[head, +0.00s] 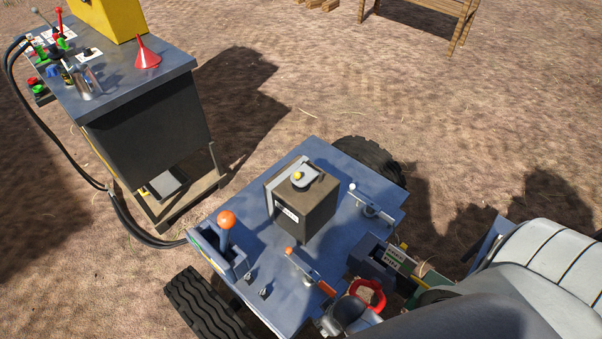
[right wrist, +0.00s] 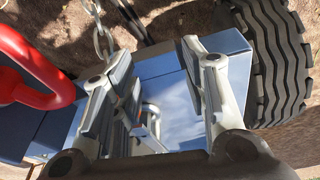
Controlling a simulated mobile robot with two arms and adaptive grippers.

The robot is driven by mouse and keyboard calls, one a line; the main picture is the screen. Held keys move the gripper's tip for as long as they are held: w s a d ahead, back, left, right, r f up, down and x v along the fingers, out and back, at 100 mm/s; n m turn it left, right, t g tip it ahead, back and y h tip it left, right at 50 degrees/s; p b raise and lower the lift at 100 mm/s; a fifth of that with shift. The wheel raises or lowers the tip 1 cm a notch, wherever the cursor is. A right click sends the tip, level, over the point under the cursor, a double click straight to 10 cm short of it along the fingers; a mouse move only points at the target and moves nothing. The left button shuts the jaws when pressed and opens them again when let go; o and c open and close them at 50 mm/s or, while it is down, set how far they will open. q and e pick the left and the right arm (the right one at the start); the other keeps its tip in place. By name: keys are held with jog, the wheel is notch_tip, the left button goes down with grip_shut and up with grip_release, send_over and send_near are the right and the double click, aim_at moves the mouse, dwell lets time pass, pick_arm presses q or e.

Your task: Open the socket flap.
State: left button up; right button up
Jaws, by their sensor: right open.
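My right gripper (right wrist: 160,85) is open, its two fingers spread apart with nothing held between them. Behind and between the fingers the right wrist view shows a smooth pale-blue panel (right wrist: 183,108), with a small grey-blue bracket-like part in front of it. I cannot tell for sure whether either is the socket flap. In the head view my right gripper (head: 337,318) is low at the front edge of the blue platform (head: 250,265), close to a red ring handle (head: 370,291) and partly cut off by my arm. My left gripper is not in view.
The red handle (right wrist: 35,70) and a chain (right wrist: 100,30) lie near the fingers; a tyre (right wrist: 275,65) is at right. The platform carries a dark box (head: 305,205), an orange-knobbed lever (head: 227,222) and latch handles. A grey cabinet (head: 150,130) stands behind left. Bare ground surrounds them.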

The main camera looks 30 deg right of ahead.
jog(key=w+r+t+p, duration=0.1)
jog(key=w+r, duration=0.2)
jog(key=r, duration=0.7)
jog(key=w+r+t+p, duration=0.2)
jog(key=w+r, duration=0.2)
jog(key=r, duration=0.7)
jog(key=t, duration=0.8)
send_near(299, 176)
jog(key=shift+n+y, duration=0.3)
jog(key=shift+n, duration=0.1)
jog(key=x, duration=0.8)
jog(key=shift+w+d+f, duration=0.2)
jog(key=shift+w, duration=0.05)
grip_shut()
